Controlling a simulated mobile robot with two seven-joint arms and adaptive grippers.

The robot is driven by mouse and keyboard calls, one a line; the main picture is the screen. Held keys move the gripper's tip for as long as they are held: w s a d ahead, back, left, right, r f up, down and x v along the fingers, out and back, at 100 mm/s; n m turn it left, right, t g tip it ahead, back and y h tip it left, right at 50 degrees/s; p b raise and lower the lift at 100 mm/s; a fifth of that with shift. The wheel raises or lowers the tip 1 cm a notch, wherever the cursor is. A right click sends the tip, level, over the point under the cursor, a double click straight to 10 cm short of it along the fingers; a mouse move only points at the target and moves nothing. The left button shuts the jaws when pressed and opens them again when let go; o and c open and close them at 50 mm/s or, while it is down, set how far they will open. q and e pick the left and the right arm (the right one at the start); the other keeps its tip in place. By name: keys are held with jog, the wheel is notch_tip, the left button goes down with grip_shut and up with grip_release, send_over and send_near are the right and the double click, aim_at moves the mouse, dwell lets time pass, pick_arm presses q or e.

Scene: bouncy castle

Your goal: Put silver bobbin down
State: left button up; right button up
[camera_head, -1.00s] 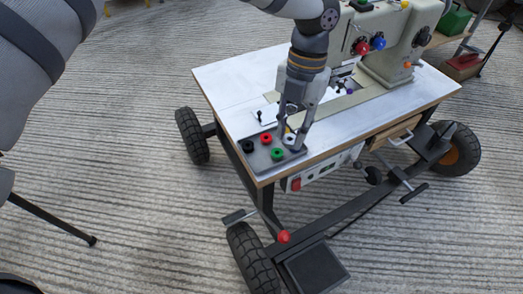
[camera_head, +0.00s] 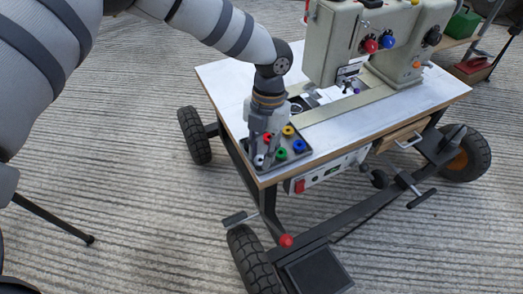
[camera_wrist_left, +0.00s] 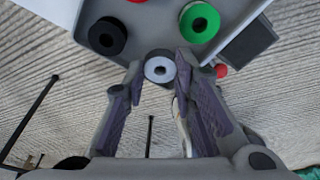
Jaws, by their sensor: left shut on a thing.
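The silver bobbin (camera_wrist_left: 159,69) is between the fingertips of my left gripper (camera_wrist_left: 155,75) in the left wrist view. My left gripper (camera_head: 262,158) is shut on it, pointing down at the left front part of the grey bobbin tray (camera_wrist_left: 151,23). In the wrist view the bobbin overlaps the tray's edge; its height above the tray is hard to judge. In the head view the bobbin (camera_head: 258,160) shows small at the fingertips. The tray holds a red bobbin (camera_head: 267,138), a green bobbin (camera_head: 281,154), a yellow bobbin (camera_head: 288,131) and a blue bobbin (camera_head: 299,146). A black bobbin (camera_wrist_left: 107,36) shows in the wrist view. My right gripper is out of view.
The tray sits at the front left corner of a white wheeled table (camera_head: 345,136). A sewing machine (camera_head: 335,50) stands behind it to the right. A control box with a red switch (camera_head: 299,186) hangs under the front edge. The tabletop left of the machine is mostly clear.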

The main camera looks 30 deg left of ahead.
pick_arm(q)
jog(key=o, duration=0.9)
jog(key=shift+f, duration=0.1)
jog(key=shift+c, duration=0.2)
notch_tip(320, 180, up, 12)
jog(key=w+p, duration=0.2)
